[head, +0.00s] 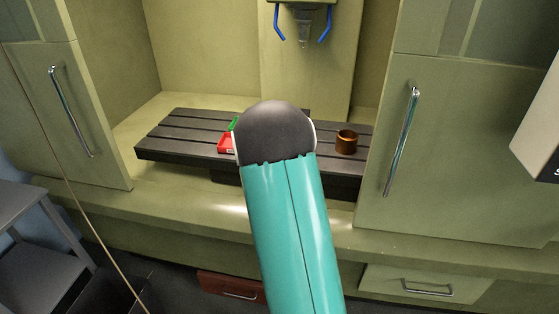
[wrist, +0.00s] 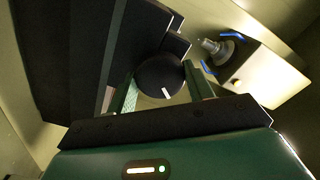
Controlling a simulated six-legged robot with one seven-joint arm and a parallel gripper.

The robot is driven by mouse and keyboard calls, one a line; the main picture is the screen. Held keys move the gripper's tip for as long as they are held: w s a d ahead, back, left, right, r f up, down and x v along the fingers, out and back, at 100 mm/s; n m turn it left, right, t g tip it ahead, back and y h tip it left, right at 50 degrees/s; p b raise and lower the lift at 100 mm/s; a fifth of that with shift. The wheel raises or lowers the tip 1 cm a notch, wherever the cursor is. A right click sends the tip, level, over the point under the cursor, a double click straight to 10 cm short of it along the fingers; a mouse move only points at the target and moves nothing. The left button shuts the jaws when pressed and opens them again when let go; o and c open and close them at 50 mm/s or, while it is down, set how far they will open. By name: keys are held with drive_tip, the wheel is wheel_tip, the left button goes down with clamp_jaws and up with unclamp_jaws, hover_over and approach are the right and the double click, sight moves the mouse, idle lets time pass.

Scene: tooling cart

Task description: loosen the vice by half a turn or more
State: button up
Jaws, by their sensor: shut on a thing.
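In the wrist view, a round black knob (wrist: 152,77) with a short white mark on its face sits between the two green fingers of my gripper (wrist: 161,73). The fingers are shut on the knob, one on each side. The white mark points toward the lower right part of the knob's face. A dark block lies just behind the knob; I cannot tell how much of it is the vice. In the head view, my teal arm hides the gripper, the knob and most of what stands at the middle of the table.
A dark slotted table (head: 180,130) fills the bay. A red item (head: 226,144) and a green item (head: 233,124) show beside my arm. A copper cylinder (head: 346,142) stands at right. A spindle (head: 303,28) with blue handles hangs above. Cabinet doors flank the bay.

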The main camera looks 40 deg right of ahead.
drive_tip(key=m, duration=2.7)
drive_tip(key=shift+r, duration=0.15)
idle(1.5)
idle(0.5)
drive_tip(key=o, duration=1)
drive_tip(key=shift+c, duration=0.2)
drive_tip(key=v, duration=1.3)
drive_tip(key=shift+s+a, duration=0.25)
drive_tip(key=shift+a, duration=0.05)
